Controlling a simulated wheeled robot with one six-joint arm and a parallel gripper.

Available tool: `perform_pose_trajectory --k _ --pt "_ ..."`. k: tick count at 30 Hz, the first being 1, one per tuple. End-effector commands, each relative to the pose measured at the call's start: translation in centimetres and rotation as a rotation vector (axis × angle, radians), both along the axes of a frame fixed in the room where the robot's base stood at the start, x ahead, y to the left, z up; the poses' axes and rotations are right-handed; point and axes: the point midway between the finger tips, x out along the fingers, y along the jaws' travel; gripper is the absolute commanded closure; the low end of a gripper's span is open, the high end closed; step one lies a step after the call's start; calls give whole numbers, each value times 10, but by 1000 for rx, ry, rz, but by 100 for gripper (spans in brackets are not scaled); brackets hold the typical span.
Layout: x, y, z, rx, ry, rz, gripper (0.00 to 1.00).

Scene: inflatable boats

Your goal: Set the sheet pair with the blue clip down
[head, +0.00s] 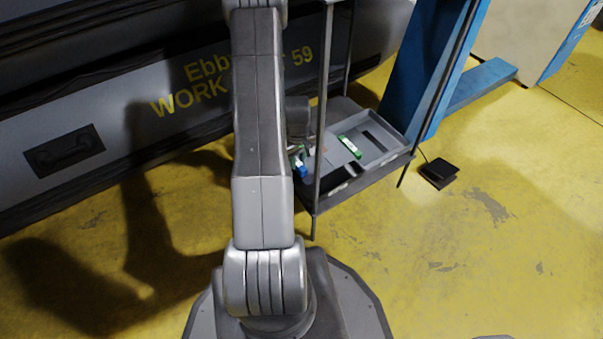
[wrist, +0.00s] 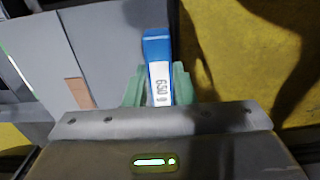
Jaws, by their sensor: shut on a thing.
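The blue clip (wrist: 157,48) with a white label reading "650 g" stands between the green fingertips of my gripper (wrist: 158,88) in the wrist view. My gripper is shut on it. In the head view the blue clip (head: 300,168) shows small at the left end of the cart's shelf, partly behind my arm. Pale grey flat surfaces (wrist: 112,40) lie to the left of the clip in the wrist view. I cannot tell which of them, if any, is the sheet pair. Whether the clip's load touches the shelf is hidden.
The grey cart tray (head: 375,160) holds a green clip-like piece (head: 350,147) and dark patches. Thin cart posts (head: 322,110) stand close to my arm. A blue frame (head: 428,75) rises behind right. A grey boat (head: 110,130) lies left. Yellow floor at right is mostly clear.

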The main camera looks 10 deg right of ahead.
Motion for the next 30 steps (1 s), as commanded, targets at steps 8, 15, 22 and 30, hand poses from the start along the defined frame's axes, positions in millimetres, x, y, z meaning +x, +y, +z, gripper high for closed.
perform_pose_trajectory --k 8,15,22,30 --pt "0 0 -37 0 -1 0 100" --pt "1 0 -55 -1 -1 0 100" --pt "0 0 -57 -1 -1 0 100" --pt "0 0 -67 -1 -1 -1 100"
